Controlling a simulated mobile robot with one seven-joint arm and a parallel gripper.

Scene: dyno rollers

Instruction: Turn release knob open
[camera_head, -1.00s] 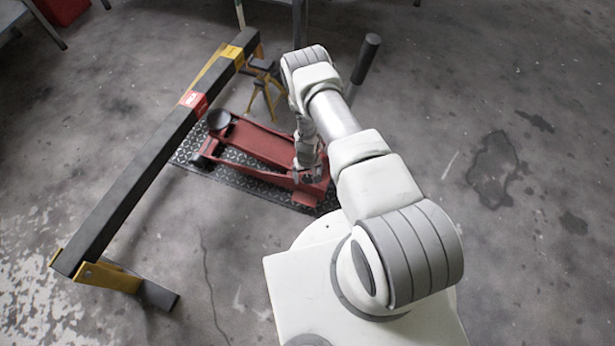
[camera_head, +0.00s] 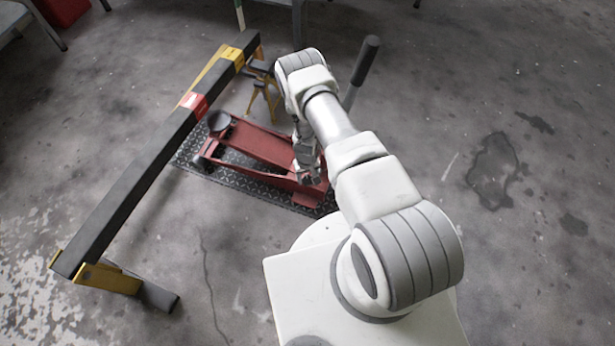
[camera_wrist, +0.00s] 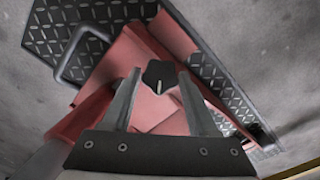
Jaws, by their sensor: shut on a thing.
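The release knob (camera_wrist: 159,75) is black and lobed with a pale pointer mark. It sits on the red floor jack (camera_wrist: 150,112), between the tips of my gripper's two fingers (camera_wrist: 160,80) in the wrist view. My gripper is shut on the knob. In the head view my gripper (camera_head: 308,174) is at the near right end of the red jack (camera_head: 262,146), and the knob is too small or hidden there. The jack's dark handle (camera_head: 366,58) rises behind my arm.
The jack stands on a black tread-plate mat (camera_head: 245,182). A long dark beam (camera_head: 150,155) with yellow ends runs along the left. A yellow stand (camera_head: 262,95) is behind the jack. The concrete floor to the right is clear.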

